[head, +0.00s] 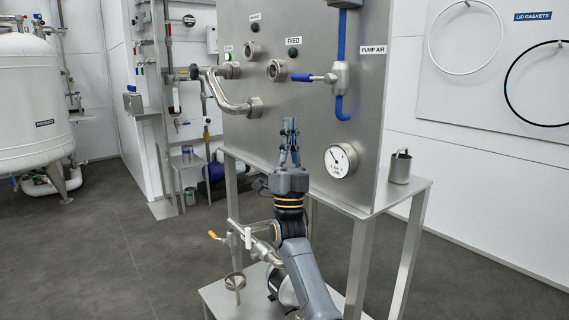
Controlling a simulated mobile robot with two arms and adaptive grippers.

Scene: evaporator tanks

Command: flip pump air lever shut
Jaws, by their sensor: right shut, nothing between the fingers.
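The pump air lever (303,77) has a blue handle. It points left, level, from the silver valve body (341,78) on the grey panel. A blue pipe (341,35) runs down into the valve from above, and a short blue elbow comes out below it. The label "PUMP AIR" (374,50) is to the right of the valve. My right gripper (290,125) points up in front of the panel, below and a little left of the lever handle, apart from it. Its fingers are together and hold nothing. My left gripper is not in view.
A round gauge (341,160) sits low on the panel, right of my gripper. A curved steel pipe (228,97) and open ports stick out at left. A metal mug (400,167) stands on the ledge. A pipe with a small orange handle (213,235) is below.

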